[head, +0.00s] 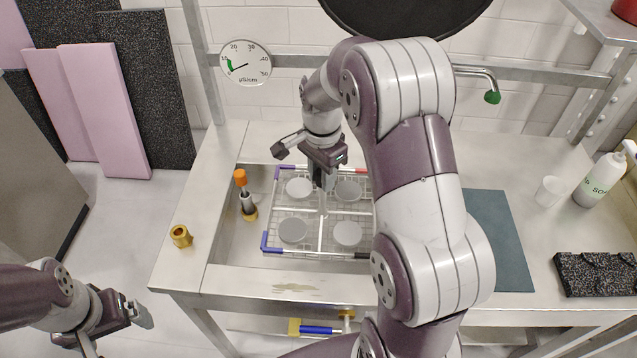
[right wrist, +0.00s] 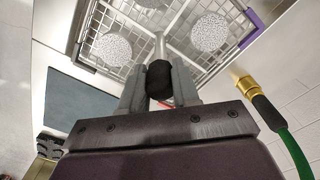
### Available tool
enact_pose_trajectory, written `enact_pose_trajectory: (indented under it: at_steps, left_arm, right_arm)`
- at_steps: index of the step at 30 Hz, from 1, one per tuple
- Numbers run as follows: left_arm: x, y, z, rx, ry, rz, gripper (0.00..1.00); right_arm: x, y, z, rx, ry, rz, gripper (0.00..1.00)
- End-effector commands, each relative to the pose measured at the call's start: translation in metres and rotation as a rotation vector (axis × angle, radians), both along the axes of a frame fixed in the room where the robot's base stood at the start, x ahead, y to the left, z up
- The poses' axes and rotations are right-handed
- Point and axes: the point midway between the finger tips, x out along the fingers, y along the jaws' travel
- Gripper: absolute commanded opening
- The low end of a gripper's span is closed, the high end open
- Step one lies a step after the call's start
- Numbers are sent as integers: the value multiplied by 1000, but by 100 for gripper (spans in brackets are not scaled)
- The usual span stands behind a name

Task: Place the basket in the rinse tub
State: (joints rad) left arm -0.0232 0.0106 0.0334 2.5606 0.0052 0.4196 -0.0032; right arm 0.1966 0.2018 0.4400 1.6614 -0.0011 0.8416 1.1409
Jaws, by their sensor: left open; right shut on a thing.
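The wire basket (head: 322,245) has blue and red corner clips and carries several pale round discs. It lies within the outline of the steel rinse tub (head: 236,243) in the head view; I cannot tell whether it touches the tub floor. My right gripper (head: 322,181) is above the basket's middle, shut on its handle. In the right wrist view the handle's black grip (right wrist: 160,80) sits between the fingers, with the basket (right wrist: 125,18) beyond. My arm hides the basket's right side. My left gripper (head: 118,326) is open and empty at lower left, away from the bench.
An orange-topped standpipe (head: 246,196) stands in the tub, left of the basket. A brass fitting (head: 180,236) sits on the left bench edge. A teal mat (head: 500,240), cup (head: 549,191), bottle (head: 602,180) and black foam block (head: 597,275) are at right. A green hose (right wrist: 290,150) shows in the wrist view.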

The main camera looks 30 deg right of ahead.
Motion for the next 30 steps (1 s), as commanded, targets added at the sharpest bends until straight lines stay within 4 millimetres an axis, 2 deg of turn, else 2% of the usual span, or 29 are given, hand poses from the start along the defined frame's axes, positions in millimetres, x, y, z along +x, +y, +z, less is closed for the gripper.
enact_pose_trajectory:
  at_steps: [6, 9, 16, 21, 30]
  left_arm:
    - [0, 0, 0, 0, -1, 0, 94]
    - [0, 0, 0, 0, -1, 0, 94]
    - [0, 0, 0, 0, -1, 0, 94]
    - [0, 0, 0, 0, -1, 0, 94]
    - [0, 0, -1, 0, -1, 0, 94]
  right_arm:
    - [1, 0, -58, 0, -3, 1, 0]
    - [1, 0, -75, 0, -3, 1, 0]
    - [1, 0, -95, -1, -4, 1, 0]
    - [1, 0, -121, -1, -4, 1, 0]
    - [2, 0, -125, -2, -7, 1, 0]
